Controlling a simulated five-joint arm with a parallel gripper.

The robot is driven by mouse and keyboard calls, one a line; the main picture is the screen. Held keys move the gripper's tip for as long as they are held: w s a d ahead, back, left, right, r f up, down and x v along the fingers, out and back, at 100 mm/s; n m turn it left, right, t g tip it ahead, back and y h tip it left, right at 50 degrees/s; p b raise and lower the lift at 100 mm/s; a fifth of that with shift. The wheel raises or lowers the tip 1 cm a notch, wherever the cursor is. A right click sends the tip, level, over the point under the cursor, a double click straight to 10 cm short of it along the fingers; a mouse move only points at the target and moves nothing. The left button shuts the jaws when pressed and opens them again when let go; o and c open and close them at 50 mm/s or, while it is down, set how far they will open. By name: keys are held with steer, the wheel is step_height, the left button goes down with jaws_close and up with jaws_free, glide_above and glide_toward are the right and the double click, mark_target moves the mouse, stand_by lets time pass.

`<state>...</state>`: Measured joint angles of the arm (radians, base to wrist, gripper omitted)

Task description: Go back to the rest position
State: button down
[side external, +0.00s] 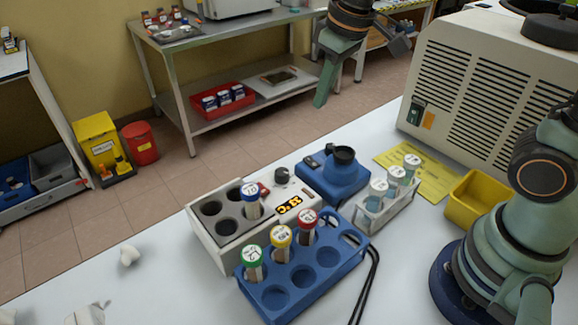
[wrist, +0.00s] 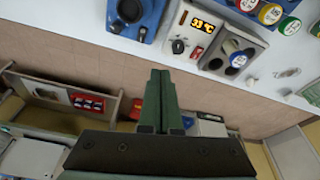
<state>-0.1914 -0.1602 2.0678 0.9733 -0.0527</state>
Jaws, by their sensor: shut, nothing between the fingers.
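My gripper (side external: 322,88) hangs high at the top of the side view, above the far side of the bench and apart from everything. Its green fingers also show in the wrist view (wrist: 160,102), pressed together and empty. A blue rack (side external: 291,289) holds tubes with green (side external: 252,255), yellow (side external: 280,236) and red (side external: 307,220) caps, all upright. Behind it, a heating block (side external: 222,228) with a lit display holds a blue-capped tube (side external: 250,194). The display (wrist: 202,23) is at the top of the wrist view.
A blue device (side external: 335,177) and a grey rack (side external: 382,205) with white-capped vials stand right of the block. A yellow bin (side external: 473,203) and a large vented machine (side external: 490,80) are further right. A black cable (side external: 369,285) lies on the bench. The air around my gripper looks clear.

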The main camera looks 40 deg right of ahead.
steer(key=s+d+r+m+t, duration=0.1)
steer(key=s+d+m+t, duration=0.1)
steer(key=s+d, duration=0.5)
steer(key=shift+s+m+t+h, duration=0.3)
steer(key=shift+s+m, duration=0.1)
steer(key=shift+s, duration=0.05)
